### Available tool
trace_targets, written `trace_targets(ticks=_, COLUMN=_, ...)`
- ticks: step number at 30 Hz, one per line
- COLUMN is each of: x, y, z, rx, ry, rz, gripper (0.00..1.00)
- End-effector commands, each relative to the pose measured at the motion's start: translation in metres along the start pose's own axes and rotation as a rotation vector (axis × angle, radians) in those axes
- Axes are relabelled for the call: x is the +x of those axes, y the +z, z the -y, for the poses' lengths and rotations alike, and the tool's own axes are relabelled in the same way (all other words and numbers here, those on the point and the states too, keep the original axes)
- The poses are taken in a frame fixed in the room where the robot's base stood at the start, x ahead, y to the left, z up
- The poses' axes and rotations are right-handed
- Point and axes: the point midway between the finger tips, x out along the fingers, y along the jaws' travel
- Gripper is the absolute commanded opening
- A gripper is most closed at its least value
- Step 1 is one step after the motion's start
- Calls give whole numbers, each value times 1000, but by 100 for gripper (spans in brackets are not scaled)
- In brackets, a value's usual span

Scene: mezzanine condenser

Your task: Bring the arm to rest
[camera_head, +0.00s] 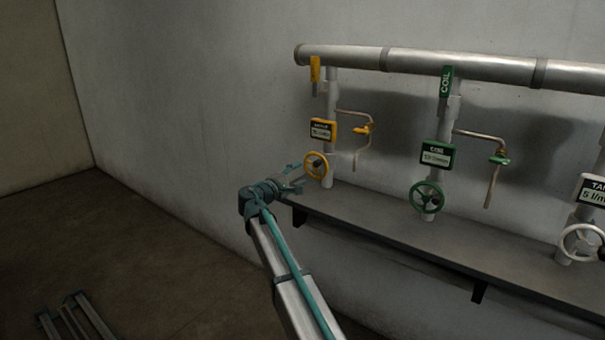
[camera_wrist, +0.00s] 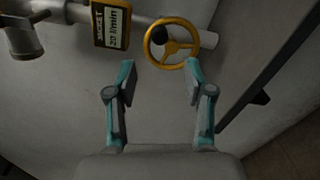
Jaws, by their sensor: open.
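My gripper (camera_wrist: 160,80) is open and empty in the wrist view, its two teal-tipped fingers spread apart. The yellow handwheel (camera_wrist: 172,44) shows just beyond the fingertips and is not between them. In the head view my gripper (camera_head: 296,182) is at the end of my outstretched arm, close to the left of the yellow handwheel (camera_head: 316,165). Whether it touches the wheel cannot be told from there.
A grey shelf (camera_head: 420,236) runs along the wall under the valves. A yellow label (camera_head: 322,130), a green handwheel (camera_head: 427,197) and a white handwheel (camera_head: 580,243) stand along it. A horizontal pipe (camera_head: 455,65) runs above. The floor (camera_head: 150,245) at left is largely clear.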

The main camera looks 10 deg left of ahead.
Motion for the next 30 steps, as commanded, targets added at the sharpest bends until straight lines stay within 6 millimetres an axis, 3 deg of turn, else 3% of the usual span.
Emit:
trace_targets(ticks=12, x=-1, y=1, z=0, rx=16, ry=-1, rz=3, gripper=52)
trace_targets(ticks=17, x=-9, y=6, z=29, rx=145, ry=-115, rz=-12, gripper=52)
trace_targets(ticks=23, x=-34, y=23, z=150, rx=288, ry=-386, rz=-19, gripper=52)
trace_targets(ticks=30, x=-65, y=68, z=307, rx=378, ry=-699, rz=58, gripper=52)
